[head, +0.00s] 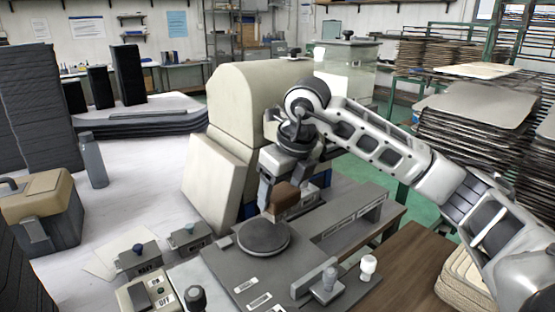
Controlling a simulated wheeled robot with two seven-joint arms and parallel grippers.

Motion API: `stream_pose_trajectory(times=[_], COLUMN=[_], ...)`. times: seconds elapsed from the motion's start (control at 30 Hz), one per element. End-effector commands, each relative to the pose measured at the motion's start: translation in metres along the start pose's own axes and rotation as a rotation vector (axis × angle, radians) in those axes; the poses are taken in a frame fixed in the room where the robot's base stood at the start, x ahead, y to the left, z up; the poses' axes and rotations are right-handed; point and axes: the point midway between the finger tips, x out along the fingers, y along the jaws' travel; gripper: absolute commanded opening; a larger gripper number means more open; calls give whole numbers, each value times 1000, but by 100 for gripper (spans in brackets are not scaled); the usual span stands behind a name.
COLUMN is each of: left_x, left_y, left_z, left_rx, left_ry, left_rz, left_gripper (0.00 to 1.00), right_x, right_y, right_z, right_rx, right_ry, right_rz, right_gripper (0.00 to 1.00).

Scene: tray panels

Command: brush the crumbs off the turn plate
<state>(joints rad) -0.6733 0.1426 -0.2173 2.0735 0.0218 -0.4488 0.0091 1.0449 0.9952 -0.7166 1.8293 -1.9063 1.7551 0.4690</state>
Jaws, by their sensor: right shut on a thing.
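The turn plate (263,238) is a dark grey round disc on a grey machine bed, in front of a cream machine housing. My right gripper (284,198) points down above the plate's back edge, its arm coming in from the right. It is shut on a brown block, which looks like the brush (287,197). The brush is at the back right of the plate; I cannot tell whether it touches the surface. I cannot make out crumbs on the plate at this size. My left gripper does not show.
The cream housing (240,110) stands close behind my right gripper. Switch boxes (140,257) with knobs, an on/off box (152,292) and levers (328,280) surround the plate. A toolbox (45,215) and a grey bottle (93,160) stand at left. Stacked panels (480,125) are at right.

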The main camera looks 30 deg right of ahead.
Motion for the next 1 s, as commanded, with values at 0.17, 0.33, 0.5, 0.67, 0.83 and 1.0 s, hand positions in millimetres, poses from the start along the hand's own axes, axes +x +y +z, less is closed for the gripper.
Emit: stream_pose_trajectory(times=[0.17,0.33,0.5,0.67,0.83,1.0], left_x=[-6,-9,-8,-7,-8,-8], left_y=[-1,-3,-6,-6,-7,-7], left_z=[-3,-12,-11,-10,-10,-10], left_rx=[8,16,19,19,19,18], left_ry=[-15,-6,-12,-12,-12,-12], left_rz=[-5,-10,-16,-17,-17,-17], left_gripper=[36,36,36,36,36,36], right_x=[-20,-35,-42,-41,-41,-41], right_y=[-1,-3,-3,-3,-3,-3], right_z=[5,8,10,10,10,10], right_rx=[3,6,8,8,8,8], right_ry=[-1,-2,-2,-2,-2,-2], right_rz=[-1,-3,-3,-3,-3,-2], right_gripper=[46,46,46,46,46,46])
